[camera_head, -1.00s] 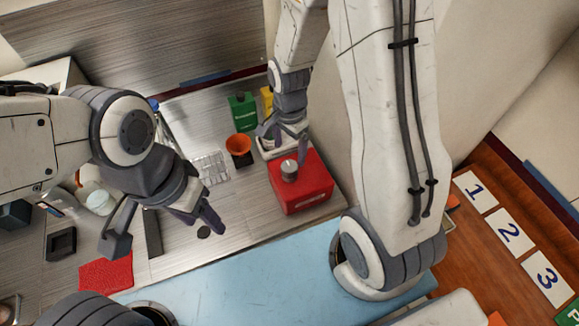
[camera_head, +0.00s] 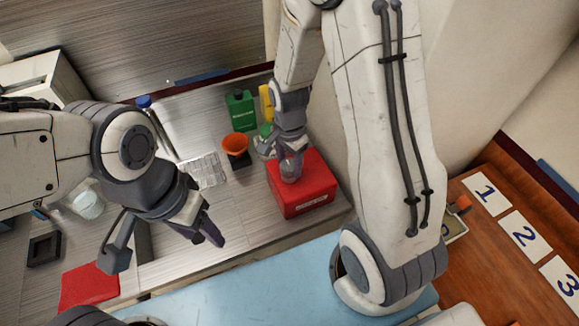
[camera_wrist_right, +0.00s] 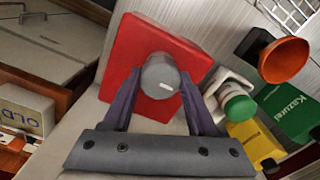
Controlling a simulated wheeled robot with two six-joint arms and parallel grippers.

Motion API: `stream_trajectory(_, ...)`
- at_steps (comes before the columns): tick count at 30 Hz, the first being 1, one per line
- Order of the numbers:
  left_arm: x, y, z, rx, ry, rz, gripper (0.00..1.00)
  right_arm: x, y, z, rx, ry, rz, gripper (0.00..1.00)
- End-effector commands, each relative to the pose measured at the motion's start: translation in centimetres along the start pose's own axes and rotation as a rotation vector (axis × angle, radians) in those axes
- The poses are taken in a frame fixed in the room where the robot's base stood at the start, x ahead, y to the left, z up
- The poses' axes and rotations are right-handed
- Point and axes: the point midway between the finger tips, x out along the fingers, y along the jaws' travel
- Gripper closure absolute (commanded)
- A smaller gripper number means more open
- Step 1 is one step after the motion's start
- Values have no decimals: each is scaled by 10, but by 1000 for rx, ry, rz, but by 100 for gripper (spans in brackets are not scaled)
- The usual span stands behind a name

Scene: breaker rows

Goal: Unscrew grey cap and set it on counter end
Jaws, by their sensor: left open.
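The grey cap (camera_head: 289,170) sits on top of a red box-like container (camera_head: 305,195) on the metal counter (camera_head: 195,240). The cap also shows in the right wrist view (camera_wrist_right: 160,76), upright on the red top. My right gripper (camera_head: 291,152) is over the container, its fingers pointing at the cap. In the right wrist view, its two fingertips (camera_wrist_right: 159,82) stand on either side of the cap, with a narrow gap each side. My left gripper (camera_head: 165,248) is open and empty above the counter's front left, well away from the container.
An orange funnel (camera_head: 235,144), a green bottle (camera_head: 240,110), a yellow bottle (camera_head: 266,101) and a white bottle with green cap (camera_wrist_right: 237,104) stand close to the container. Bare counter lies between the tray and front edge.

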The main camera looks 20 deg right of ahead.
Motion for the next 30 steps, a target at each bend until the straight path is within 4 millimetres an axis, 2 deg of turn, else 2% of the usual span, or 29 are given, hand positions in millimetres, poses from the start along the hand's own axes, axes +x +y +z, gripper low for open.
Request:
stream_trajectory(1, 0, 0, 0, 0, 0, 0, 45, 0, 0, 0, 0, 0, -1, 67)
stream_trajectory(3, 0, 0, 0, 0, 0, 0, 45, 0, 0, 0, 0, 0, -1, 91)
stream_trajectory(8, -2, 0, 0, 0, 0, 0, 45, -1, 0, 0, -52, 0, 0, 91)
stream_trajectory(30, -19, 1, -1, 0, 0, 0, 45, -1, 0, 0, -1199, 1, -1, 91)
